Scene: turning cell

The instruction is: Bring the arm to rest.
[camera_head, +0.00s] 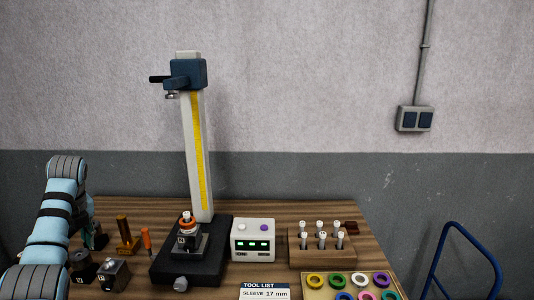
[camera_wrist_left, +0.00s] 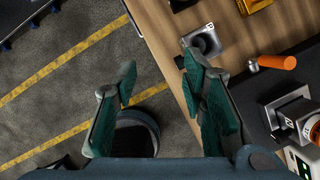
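My left arm (camera_head: 50,225) comes in from the left in the head view, bent over the left end of the table. Its gripper (camera_head: 98,238) is mostly hidden behind the arm there. In the left wrist view the two green fingers of my left gripper (camera_wrist_left: 160,78) stand well apart with nothing between them. They are above the table's left edge, with the floor below. A grey block with a round socket (camera_wrist_left: 203,42) is on the table just beyond the right finger. My right gripper is in neither view.
The wooden table (camera_head: 310,212) holds a tall measuring stand (camera_head: 197,150), an orange-handled screwdriver (camera_head: 147,242), a grey block (camera_head: 114,272), a display box (camera_head: 253,240), a peg rack (camera_head: 321,257) and a tray of coloured rings (camera_head: 310,294). A blue cart handle (camera_head: 470,235) stands at right.

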